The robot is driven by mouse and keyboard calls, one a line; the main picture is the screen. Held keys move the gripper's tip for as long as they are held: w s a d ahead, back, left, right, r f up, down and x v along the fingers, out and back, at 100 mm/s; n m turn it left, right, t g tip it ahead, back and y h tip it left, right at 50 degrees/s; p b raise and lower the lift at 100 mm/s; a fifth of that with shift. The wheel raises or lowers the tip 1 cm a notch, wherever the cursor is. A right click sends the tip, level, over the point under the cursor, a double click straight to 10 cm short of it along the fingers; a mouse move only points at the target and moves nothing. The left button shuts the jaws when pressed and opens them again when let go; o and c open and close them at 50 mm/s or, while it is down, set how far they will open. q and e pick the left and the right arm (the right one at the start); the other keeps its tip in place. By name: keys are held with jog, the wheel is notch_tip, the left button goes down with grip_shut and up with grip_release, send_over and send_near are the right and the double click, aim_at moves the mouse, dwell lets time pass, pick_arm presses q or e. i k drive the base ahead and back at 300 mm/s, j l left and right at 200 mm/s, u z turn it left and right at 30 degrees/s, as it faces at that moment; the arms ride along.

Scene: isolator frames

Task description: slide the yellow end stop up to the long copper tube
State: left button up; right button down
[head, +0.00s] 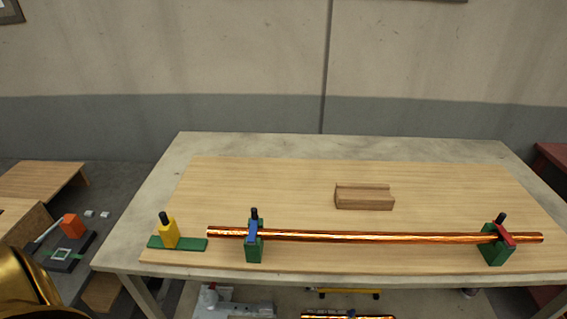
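The yellow end stop (168,233) with a black knob on top stands on a flat green rail (193,244) at the left of the board. The long copper tube (375,237) lies left to right across two green supports. A gap separates the yellow end stop from the tube's left end. The left support (254,254) has a blue clamp (252,233) over the tube. The right support (497,254) has a red clamp (507,235) at the tube, seemingly turned aside; I cannot tell whether it closes over it. Neither gripper is in view.
A wooden grooved block (364,198) sits behind the tube on the wooden board (260,185). The board lies on a grey table (190,147). Free board lies behind the tube. An orange block (73,225) and small items are off the table at left. Things lie beneath the table.

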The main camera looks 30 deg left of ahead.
aim_at(168, 232)
jog(key=u, duration=1.95)
